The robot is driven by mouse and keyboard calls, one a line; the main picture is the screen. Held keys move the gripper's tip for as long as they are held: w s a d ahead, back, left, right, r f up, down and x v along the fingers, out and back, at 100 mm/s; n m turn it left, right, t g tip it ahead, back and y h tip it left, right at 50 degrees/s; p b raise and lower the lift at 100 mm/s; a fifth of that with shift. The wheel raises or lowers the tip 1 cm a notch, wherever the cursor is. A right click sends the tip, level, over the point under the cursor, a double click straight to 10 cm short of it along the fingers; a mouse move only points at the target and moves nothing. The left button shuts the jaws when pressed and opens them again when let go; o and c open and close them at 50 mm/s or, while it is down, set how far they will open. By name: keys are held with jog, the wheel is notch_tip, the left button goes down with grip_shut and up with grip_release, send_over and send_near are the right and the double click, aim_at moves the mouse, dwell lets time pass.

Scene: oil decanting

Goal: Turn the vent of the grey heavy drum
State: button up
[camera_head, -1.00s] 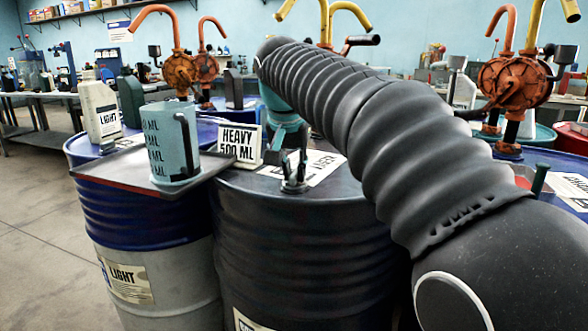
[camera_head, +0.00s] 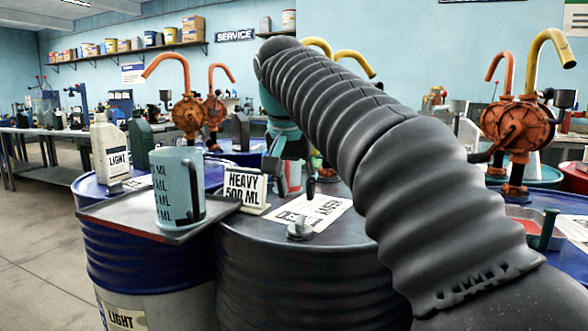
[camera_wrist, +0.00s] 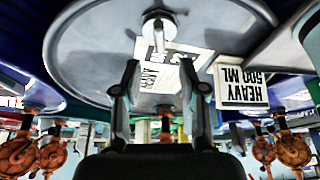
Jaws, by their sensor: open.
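The grey heavy drum (camera_head: 310,270) stands front centre in the head view, with a paper label (camera_head: 312,215) on its top. Its vent (camera_head: 300,228), a small light-grey cap with a raised handle, sits on the lid near the front and is uncovered. In the wrist view the vent (camera_wrist: 158,25) shows at the top, beyond the fingertips. My gripper (camera_wrist: 160,78) is open and empty, its two dark fingers spread apart. In the head view it hangs above the lid behind the vent, partly hidden by my arm, and apart from it.
A "HEAVY 500 ML" sign (camera_head: 243,189) stands left of the vent. A teal measuring jug (camera_head: 178,188) stands on a tray (camera_head: 125,222) over the blue light drum (camera_head: 120,250). Orange pumps (camera_head: 188,118) rise behind. My arm covers the right of the lid.

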jog(key=shift+v, duration=2.2)
jog(key=s+d+f+n, duration=0.1)
jog(key=s+d+f, duration=0.4)
jog(key=f, duration=0.5)
jog(key=s+d+f+t, duration=0.1)
jog(key=s+d+f, duration=0.5)
jog(key=s+f, duration=0.4)
jog(key=s+d+f+n+y, duration=0.1)
jog(key=s+d+f, duration=0.5)
jog(key=f, duration=0.5)
jog(key=shift+s+d+f+n, duration=0.2)
jog(key=shift+s+d+n, duration=0.1)
jog(key=shift+s, duration=0.85)
